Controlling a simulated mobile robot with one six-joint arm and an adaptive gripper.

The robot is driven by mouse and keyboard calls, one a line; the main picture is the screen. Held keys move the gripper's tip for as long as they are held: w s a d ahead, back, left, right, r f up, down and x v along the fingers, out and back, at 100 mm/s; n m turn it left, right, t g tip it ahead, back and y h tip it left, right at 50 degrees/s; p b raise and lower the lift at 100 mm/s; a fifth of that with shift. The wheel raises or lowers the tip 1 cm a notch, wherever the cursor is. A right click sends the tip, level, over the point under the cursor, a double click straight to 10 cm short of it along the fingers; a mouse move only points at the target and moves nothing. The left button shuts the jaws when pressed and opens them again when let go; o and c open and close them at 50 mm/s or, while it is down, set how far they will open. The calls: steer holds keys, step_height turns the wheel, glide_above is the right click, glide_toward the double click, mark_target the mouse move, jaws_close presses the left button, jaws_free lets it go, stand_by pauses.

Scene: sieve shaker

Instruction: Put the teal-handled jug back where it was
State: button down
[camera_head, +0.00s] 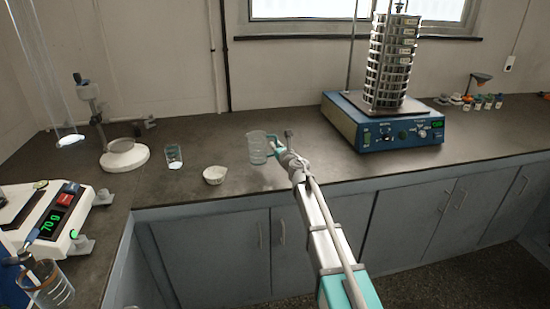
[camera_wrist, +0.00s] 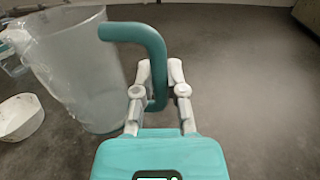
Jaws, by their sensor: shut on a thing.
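The teal-handled jug (camera_head: 258,148) is a clear vessel over the dark bench, left of my gripper (camera_head: 284,152) in the head view. In the wrist view the jug (camera_wrist: 80,70) fills the left side and looks tilted, and its teal handle (camera_wrist: 150,42) runs down between the fingers. My gripper (camera_wrist: 160,88) is shut on that handle. The jug looks empty. Whether its base touches the bench or hangs just above it, I cannot tell.
A small white bowl (camera_head: 215,174) and a glass beaker (camera_head: 173,156) stand left of the jug. A blue sieve shaker (camera_head: 385,125) stands at the right. A balance (camera_head: 45,215) reading 70 g and another glass vessel (camera_head: 48,288) are at the left.

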steer(key=shift+w, duration=0.1)
stand_by(0.3)
steer(key=shift+w+f+b, duration=0.35)
steer(key=shift+f+b, duration=1.65)
steer(key=shift+f, duration=0.1)
steer(key=c, duration=0.7)
jaws_free()
steer(key=shift+r, duration=0.2)
steer(key=v, duration=1.2)
steer(key=shift+f, duration=0.1)
